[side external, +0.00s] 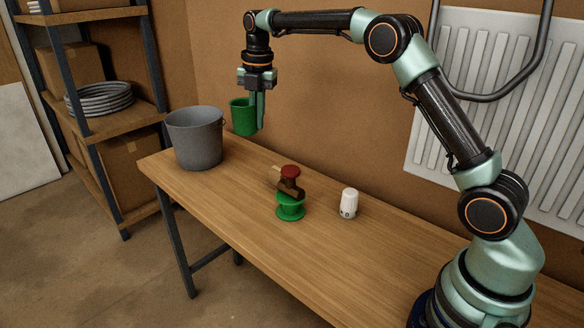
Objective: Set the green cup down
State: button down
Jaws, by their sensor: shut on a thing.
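The green cup (242,118) is held above the far part of the wooden bench (262,240), to the right of the grey bucket. My gripper (258,122) points down and is shut on the cup's right side. The cup looks upright and apart from the bench top. One finger shows in front of the cup's right edge; the other finger is largely hidden.
A grey bucket (195,138) stands at the bench's far left end. A valve with a red knob (290,172) rests on a green spool (290,206) mid-bench. A white thermostat head (348,203) stands to its right. A radiator (490,110) hangs on the wall. The bench's front strip is clear.

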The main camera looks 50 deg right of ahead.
jog(key=s+d+r+m, duration=0.15)
jog(key=s+d, duration=0.25)
jog(key=s, duration=0.8)
send_over(343, 239)
notch_tip(343, 239, down, 4)
notch_tip(343, 239, down, 20)
jog(key=shift+s+r, duration=0.1)
jog(key=shift+s, duration=0.05)
jog(key=shift+m, duration=0.25)
jog(key=c, duration=1)
grip_release()
jog(key=shift+c, duration=0.2)
